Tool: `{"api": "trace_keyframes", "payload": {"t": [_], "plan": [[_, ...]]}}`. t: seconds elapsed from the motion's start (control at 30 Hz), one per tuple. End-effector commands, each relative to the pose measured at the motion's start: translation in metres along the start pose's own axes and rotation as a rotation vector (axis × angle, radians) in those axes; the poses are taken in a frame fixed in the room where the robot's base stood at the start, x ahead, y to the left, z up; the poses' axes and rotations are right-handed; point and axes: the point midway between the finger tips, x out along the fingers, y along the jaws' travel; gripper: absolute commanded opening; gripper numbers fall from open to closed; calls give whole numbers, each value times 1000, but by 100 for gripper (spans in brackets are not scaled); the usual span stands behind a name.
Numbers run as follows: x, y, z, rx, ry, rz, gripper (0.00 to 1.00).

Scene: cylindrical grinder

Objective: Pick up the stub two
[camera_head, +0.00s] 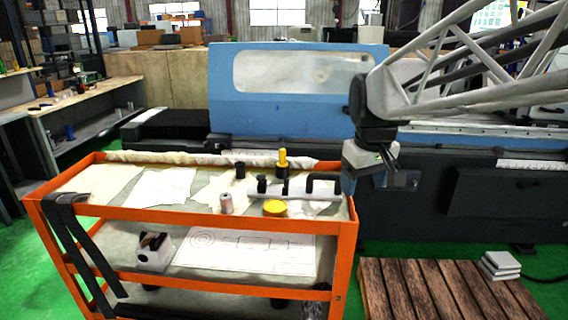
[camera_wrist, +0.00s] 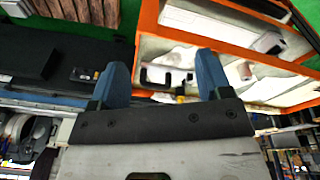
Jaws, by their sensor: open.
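Several small parts stand on the top shelf of an orange trolley (camera_head: 200,211); I cannot tell which is stub two. A short black cylinder (camera_head: 240,170) stands near the back. A black piece with a yellow upper part (camera_head: 283,158) is to its right. My gripper (camera_head: 396,178) is right of the trolley and apart from these parts. In the wrist view its two blue fingers (camera_wrist: 160,65) are spread and empty, with the trolley beyond them.
A light bar with a black handle (camera_head: 323,179) lies at the shelf's right. Pale cloths and paper cover the left. Black straps (camera_head: 75,240) hang over the left edge. The blue grinder (camera_head: 280,105) stands behind; a wooden pallet (camera_head: 440,288) lies front right.

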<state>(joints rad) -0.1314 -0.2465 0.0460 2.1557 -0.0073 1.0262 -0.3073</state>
Motion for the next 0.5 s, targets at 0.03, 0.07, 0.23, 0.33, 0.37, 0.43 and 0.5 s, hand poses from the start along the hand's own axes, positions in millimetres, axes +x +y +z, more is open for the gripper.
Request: {"api": "trace_keyframes", "payload": {"t": [0.03, 0.07, 0.23, 0.33, 0.37, 0.43, 0.5], "plan": [[0, 0, -15, -24, -4, -3, 72], [1, 0, -23, -38, -6, -4, 72], [3, -2, -66, -117, -17, -13, 72], [5, -3, -92, -163, -23, -18, 72], [6, -4, -100, -177, -23, -19, 72], [8, -6, -118, -210, -27, -22, 72], [11, -8, -136, -242, -32, -26, 72]]}}
